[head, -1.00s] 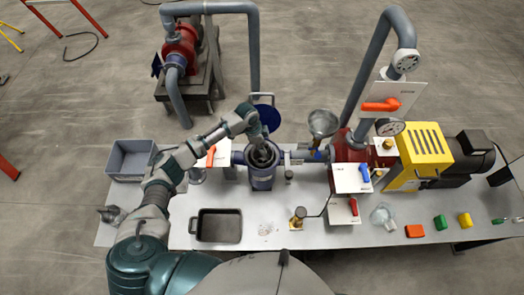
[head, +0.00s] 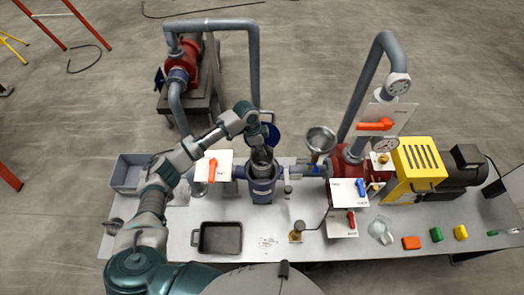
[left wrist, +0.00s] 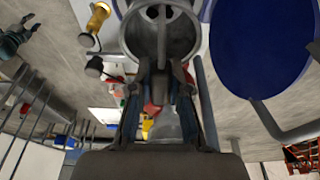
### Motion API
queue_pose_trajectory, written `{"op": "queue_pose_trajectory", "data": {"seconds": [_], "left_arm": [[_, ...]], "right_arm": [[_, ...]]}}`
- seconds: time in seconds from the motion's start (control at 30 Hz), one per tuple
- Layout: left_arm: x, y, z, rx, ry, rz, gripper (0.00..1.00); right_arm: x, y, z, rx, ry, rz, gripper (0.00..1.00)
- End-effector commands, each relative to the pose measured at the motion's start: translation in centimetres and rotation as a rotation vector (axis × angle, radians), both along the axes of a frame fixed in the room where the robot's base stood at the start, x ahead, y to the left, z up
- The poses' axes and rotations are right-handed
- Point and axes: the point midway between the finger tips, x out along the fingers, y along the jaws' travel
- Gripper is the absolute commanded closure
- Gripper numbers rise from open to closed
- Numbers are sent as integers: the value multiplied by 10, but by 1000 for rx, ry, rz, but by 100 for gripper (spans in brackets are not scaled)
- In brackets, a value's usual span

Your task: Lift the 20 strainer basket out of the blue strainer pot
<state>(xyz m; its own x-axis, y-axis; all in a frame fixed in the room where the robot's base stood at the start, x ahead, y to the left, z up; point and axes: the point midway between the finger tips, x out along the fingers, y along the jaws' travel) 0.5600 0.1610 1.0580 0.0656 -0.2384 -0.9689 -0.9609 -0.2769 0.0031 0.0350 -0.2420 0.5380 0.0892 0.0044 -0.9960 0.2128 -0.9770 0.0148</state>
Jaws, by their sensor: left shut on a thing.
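The blue strainer pot (head: 262,190) stands upright on the bench, its lid (head: 268,136) swung open behind it. My left gripper (head: 261,149) is above the pot and shut on the grey strainer basket (head: 262,163). The basket sticks up out of the pot's mouth; its lower part is hidden inside. In the left wrist view my left gripper (left wrist: 160,80) grips at the near side of the round basket (left wrist: 176,32), which has a bar across its top. The lid (left wrist: 258,45) shows at right there. My right gripper is not seen.
A black tray (head: 219,238) lies on the bench at front left, and a grey bin (head: 128,172) stands farther left. A white plate with an orange lever (head: 213,169) is left of the pot.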

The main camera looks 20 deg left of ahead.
Motion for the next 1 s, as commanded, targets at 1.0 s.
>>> {"op": "queue_pose_trajectory", "data": {"seconds": [1.0], "left_arm": [[-74,-22,37,0,0,-2,100]], "right_arm": [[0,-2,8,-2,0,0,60]]}}
